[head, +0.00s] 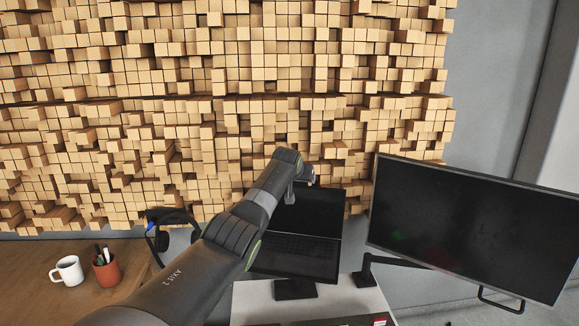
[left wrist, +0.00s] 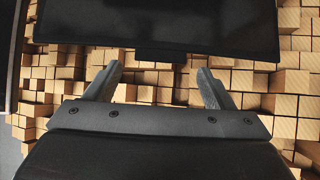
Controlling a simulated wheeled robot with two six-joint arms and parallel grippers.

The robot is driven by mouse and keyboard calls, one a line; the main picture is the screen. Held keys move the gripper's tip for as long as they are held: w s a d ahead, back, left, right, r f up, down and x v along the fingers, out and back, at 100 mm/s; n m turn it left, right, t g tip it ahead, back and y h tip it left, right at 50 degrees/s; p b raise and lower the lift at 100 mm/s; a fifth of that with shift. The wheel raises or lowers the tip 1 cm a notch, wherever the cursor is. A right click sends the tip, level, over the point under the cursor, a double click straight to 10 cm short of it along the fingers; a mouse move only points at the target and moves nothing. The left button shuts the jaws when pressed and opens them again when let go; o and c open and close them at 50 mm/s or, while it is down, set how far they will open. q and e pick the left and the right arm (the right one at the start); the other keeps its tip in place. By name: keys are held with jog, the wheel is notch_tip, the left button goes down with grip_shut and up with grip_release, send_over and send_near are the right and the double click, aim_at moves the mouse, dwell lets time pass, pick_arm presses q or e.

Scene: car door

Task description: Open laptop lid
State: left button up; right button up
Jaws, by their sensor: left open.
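The laptop's dark screen lid (head: 318,213) stands raised from its black keyboard base (head: 296,256) in the head view. My left arm comes in from the lower left and covers part of the laptop's left side. My left gripper (head: 290,193) is at the lid's upper left, pointing down; contact cannot be told. In the left wrist view my left gripper (left wrist: 158,85) has its fingers spread apart with nothing between them. A dark panel (left wrist: 165,25) lies beyond the fingertips, with wooden blocks behind it. My right gripper is not in view.
A large monitor (head: 470,225) on an arm stands at the right. A white mug (head: 68,270) and a terracotta pen cup (head: 106,270) sit on the wooden desk (head: 30,290) at the left. Headphones (head: 160,232) hang nearby. A block wall (head: 200,100) fills the back.

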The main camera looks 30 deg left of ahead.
pick_arm(q)
jog(key=b+v, duration=0.4)
jog(key=v, duration=1.2)
jog(key=shift+s, duration=0.15)
jog(key=shift+d, duration=0.1)
